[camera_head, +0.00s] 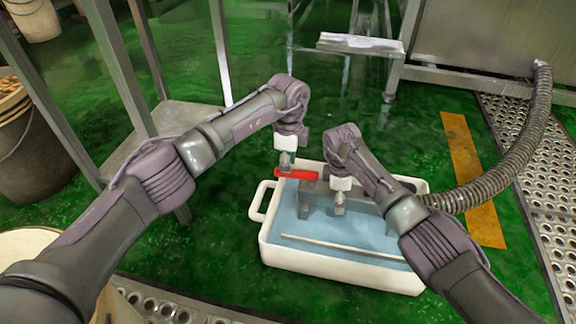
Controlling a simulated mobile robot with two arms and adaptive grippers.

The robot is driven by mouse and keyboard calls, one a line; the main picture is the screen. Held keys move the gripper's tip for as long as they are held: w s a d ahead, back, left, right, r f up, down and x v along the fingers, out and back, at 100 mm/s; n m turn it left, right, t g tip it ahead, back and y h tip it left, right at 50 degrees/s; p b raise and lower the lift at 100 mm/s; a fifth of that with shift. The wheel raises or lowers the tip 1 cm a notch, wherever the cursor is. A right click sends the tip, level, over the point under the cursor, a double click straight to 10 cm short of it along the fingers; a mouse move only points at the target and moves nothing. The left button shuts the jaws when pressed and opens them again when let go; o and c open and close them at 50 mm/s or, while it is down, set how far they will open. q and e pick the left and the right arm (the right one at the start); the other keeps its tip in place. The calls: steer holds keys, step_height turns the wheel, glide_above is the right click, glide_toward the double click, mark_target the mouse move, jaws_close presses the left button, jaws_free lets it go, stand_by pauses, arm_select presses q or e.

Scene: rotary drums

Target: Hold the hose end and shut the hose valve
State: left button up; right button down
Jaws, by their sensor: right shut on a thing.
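The hose valve's red handle (304,175) lies roughly level above the left part of a white tub. A grey metal hose end (366,203) runs behind my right gripper and joins the ribbed hose (480,190) on the right. My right gripper (339,208) points down over the tub and is shut on the hose end; its fingers partly cover it. My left gripper (286,167) points down at the left end of the red handle, touching it or just above it. Its fingers are too small to tell open from shut.
The white tub (268,240) holds bluish liquid, and a thin pale rod (340,246) lies across it. A metal frame (125,70) stands at the left. A steel machine (470,40) stands at the back right, beside a perforated metal walkway (545,205). Green floor surrounds the tub.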

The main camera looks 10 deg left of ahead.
arm_select(q)
step_height(320, 180, up, 13)
stand_by(1.3)
steer(key=shift+f, duration=0.2)
steer(key=shift+n, duration=0.5)
steer(key=f, duration=1.3)
steer(key=shift+s+f, duration=0.3)
jaws_close()
